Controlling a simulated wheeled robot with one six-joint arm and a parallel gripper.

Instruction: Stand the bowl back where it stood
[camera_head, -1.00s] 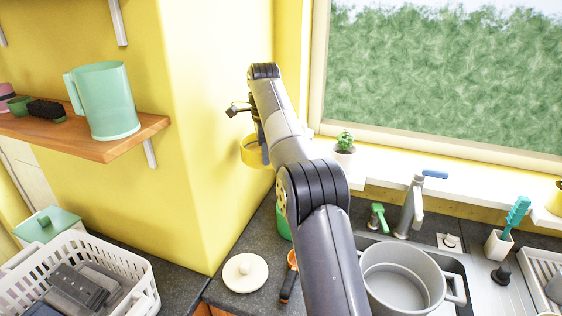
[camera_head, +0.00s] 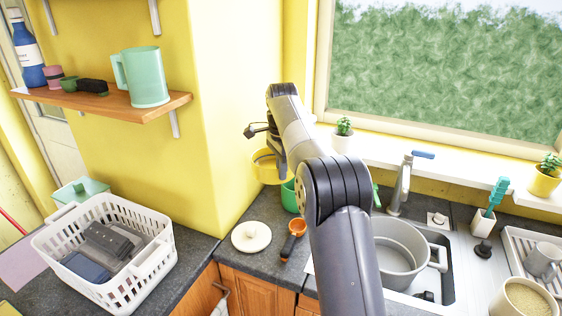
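A yellow bowl (camera_head: 268,172) hangs in the air near the yellow wall corner, above the worktop. My gripper (camera_head: 275,158) is at its rim, low behind my arm. The fingertips are mostly hidden, but the bowl stays with the gripper between the frames, so it appears shut on the bowl. My forearm covers the bowl's right side. A green container (camera_head: 289,196) stands on the worktop below and behind the bowl, partly hidden by my arm.
A white lid (camera_head: 251,237) and an orange-and-black tool (camera_head: 292,240) lie on the worktop (camera_head: 240,265). A white basket (camera_head: 148,270) stands left. A grey pot (camera_head: 397,255) sits at the sink, right. A shelf (camera_head: 165,110) holds a green jug (camera_head: 147,78).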

